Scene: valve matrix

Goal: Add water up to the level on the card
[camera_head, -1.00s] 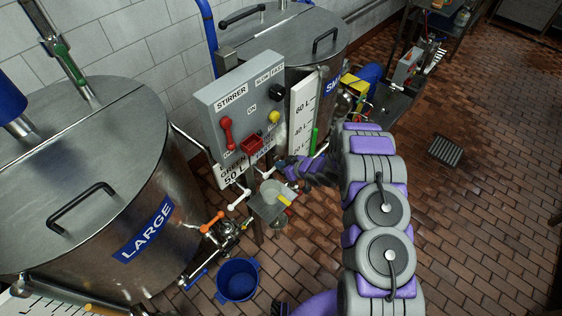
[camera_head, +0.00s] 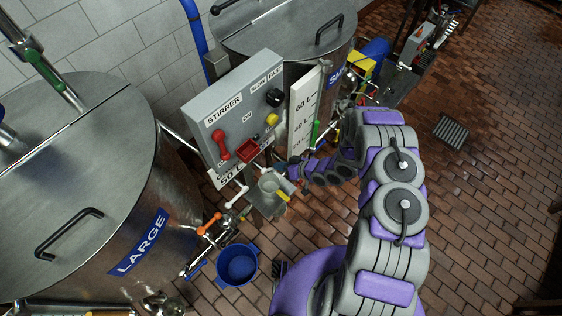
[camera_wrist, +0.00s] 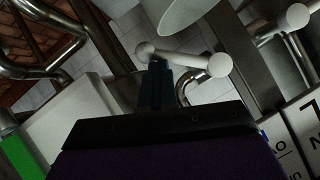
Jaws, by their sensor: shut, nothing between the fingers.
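The level card (camera_head: 229,178) hangs under the stirrer box; only part of "50" is readable. The small steel tank (camera_head: 285,40) stands at the back. In the wrist view my gripper (camera_wrist: 157,72) is shut and empty. Its tips overlap a white-ended valve handle (camera_wrist: 183,56); contact cannot be told. A green strip (camera_wrist: 18,155) shows at lower left.
The large tank (camera_head: 100,170) stands at left, with an orange-handled valve (camera_head: 209,224) and blue bucket (camera_head: 237,263) in front. Tiled floor at right is open.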

